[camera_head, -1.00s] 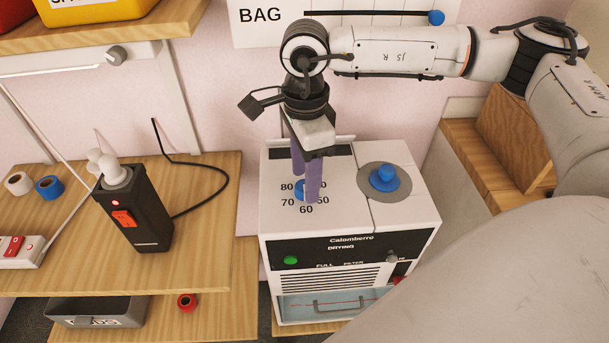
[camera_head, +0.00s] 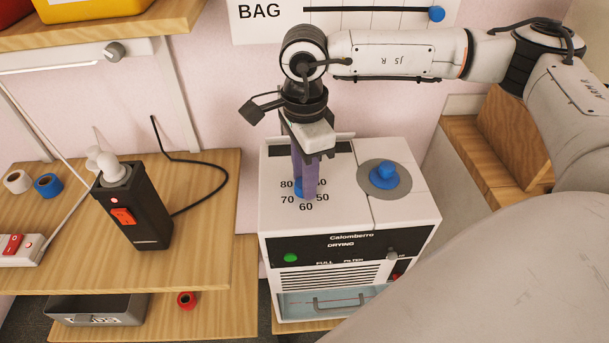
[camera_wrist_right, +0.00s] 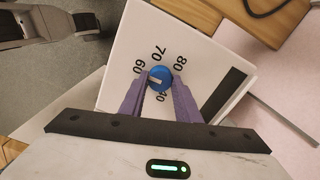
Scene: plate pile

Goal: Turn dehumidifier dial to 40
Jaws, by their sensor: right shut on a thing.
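The dehumidifier (camera_head: 413,212) is a white box with a black front panel marked "DRYING". On its top is a small blue dial (camera_wrist_right: 160,77) ringed by the printed numbers 40 to 80. My right gripper (camera_head: 304,190) points down at the dial. Its two purple fingers are shut on the dial's sides, as the wrist view shows. The dial's white mark points left in the wrist view, roughly between 60 and the spot where a finger hides 50. In the head view the fingers cover most of the dial. My left gripper is out of sight.
A larger blue knob (camera_head: 383,174) on a grey disc stands at the right of the dehumidifier's top. A black power unit (camera_head: 140,218) with a red switch stands on the wooden table (camera_head: 205,265) at left. A slider panel (camera_head: 345,28) hangs on the wall behind.

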